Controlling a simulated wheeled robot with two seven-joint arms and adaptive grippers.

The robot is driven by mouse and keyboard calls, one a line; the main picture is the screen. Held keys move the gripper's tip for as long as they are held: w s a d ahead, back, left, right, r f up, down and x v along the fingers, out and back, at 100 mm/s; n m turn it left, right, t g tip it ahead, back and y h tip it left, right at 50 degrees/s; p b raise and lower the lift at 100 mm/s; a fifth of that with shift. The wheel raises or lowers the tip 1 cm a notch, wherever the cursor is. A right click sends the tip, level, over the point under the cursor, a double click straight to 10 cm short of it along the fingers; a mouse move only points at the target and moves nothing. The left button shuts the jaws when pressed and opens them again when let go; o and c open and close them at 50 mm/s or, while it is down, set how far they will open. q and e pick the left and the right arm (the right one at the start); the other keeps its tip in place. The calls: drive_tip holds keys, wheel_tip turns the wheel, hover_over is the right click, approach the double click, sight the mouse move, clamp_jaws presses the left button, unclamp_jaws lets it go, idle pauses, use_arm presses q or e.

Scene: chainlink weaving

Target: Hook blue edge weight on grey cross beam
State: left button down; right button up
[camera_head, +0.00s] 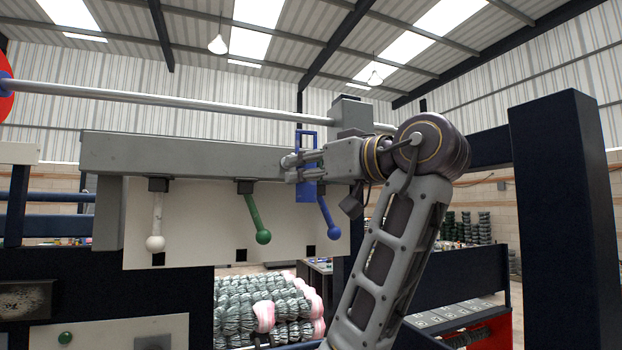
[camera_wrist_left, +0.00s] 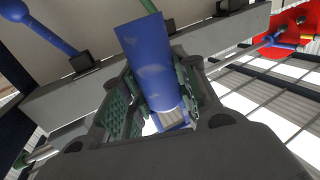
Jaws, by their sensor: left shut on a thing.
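The blue edge weight (camera_head: 306,192) is upright, with an open rectangular frame at its top and a solid plate below. My left gripper (camera_head: 303,165) comes from the right and is shut on it. In the left wrist view the blue weight (camera_wrist_left: 148,62) sits between the green-padded fingers (camera_wrist_left: 160,100). The grey cross beam (camera_head: 190,156) runs level behind the gripper, and it crosses the left wrist view diagonally (camera_wrist_left: 65,98). The weight's frame rises above the beam's top edge. I cannot tell whether it is hooked around the beam. My right gripper is not in view.
White (camera_head: 155,243), green (camera_head: 263,237) and blue (camera_head: 333,232) ball-ended levers hang below the beam. A metal rod (camera_head: 200,102) runs above it. A dark post (camera_head: 567,200) stands at the right. Bundles of coiled mesh (camera_head: 250,310) lie below.

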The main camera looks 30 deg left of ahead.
sight(280, 177)
use_arm(q)
drive_tip(key=shift+w+d, duration=0.15)
drive_tip(key=shift+a, duration=0.2)
drive_tip(key=shift+a, duration=0.1)
drive_tip(key=shift+w+a+p, duration=0.35)
drive_tip(key=shift+w+a, duration=0.65)
drive_tip(key=shift+w+a+p, duration=0.15)
drive_tip(key=shift+w+a, duration=1.1)
drive_tip(key=shift+a, duration=0.25)
drive_tip(key=shift+w+a+p, duration=0.15)
drive_tip(key=shift+w+a, duration=1.05)
drive_tip(key=shift+a, duration=0.25)
idle(1.8)
drive_tip(key=shift+w+a+r, duration=0.1)
drive_tip(key=shift+a, duration=0.05)
idle(0.7)
